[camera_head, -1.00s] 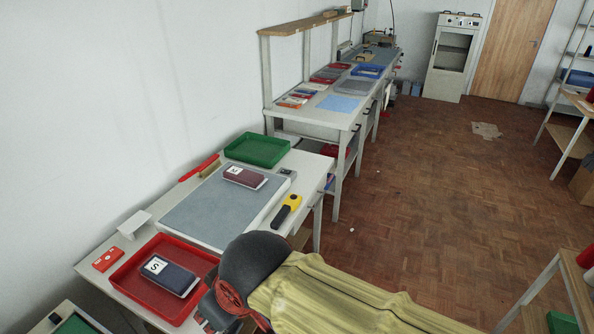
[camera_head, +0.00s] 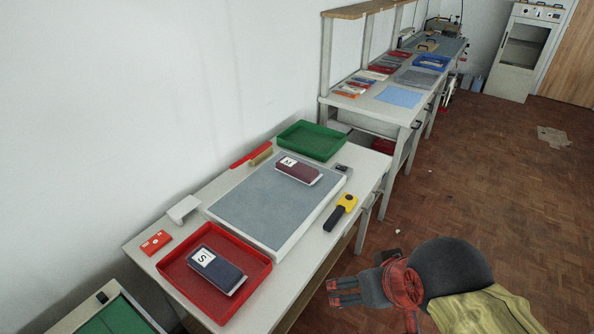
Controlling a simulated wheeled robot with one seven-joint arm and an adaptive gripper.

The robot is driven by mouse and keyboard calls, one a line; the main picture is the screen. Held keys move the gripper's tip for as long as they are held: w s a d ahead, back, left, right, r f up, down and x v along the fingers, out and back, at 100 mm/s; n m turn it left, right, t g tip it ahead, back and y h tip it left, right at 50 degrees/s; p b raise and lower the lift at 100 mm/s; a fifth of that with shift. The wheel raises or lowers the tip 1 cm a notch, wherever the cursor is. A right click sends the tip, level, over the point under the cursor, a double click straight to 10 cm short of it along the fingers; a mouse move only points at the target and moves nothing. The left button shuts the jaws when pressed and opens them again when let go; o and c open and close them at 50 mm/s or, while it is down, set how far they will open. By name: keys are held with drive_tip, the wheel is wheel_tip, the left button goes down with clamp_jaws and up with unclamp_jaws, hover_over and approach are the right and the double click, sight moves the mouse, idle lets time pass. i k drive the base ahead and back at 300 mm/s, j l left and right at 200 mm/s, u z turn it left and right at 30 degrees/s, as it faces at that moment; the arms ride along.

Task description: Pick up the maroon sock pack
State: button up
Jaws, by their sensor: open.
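The maroon sock pack (camera_head: 297,170) with a white label lies flat on the grey mat (camera_head: 262,213) of the white table, towards the mat's far end. My gripper (camera_head: 333,292) is open and empty, low in the picture and right of the table's front edge. It is well apart from the maroon pack. A dark blue sock pack (camera_head: 222,270) with a white "S" label lies in the red tray (camera_head: 173,271) at the near end of the table.
A green tray (camera_head: 312,139) is empty behind the mat. A yellow-and-black tool (camera_head: 341,212) lies at the mat's right edge. A red-handled brush (camera_head: 256,155), a white holder (camera_head: 183,209) and a small red box (camera_head: 156,242) line the wall side.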

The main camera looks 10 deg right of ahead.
sight(306, 173)
drive_tip(key=i+l+z, duration=0.15)
drive_tip(key=i+z, duration=0.35)
drive_tip(key=i, duration=0.15)
drive_tip(key=i+j+z, duration=0.1)
drive_tip(key=i+z, duration=0.35)
drive_tip(key=i, duration=0.25)
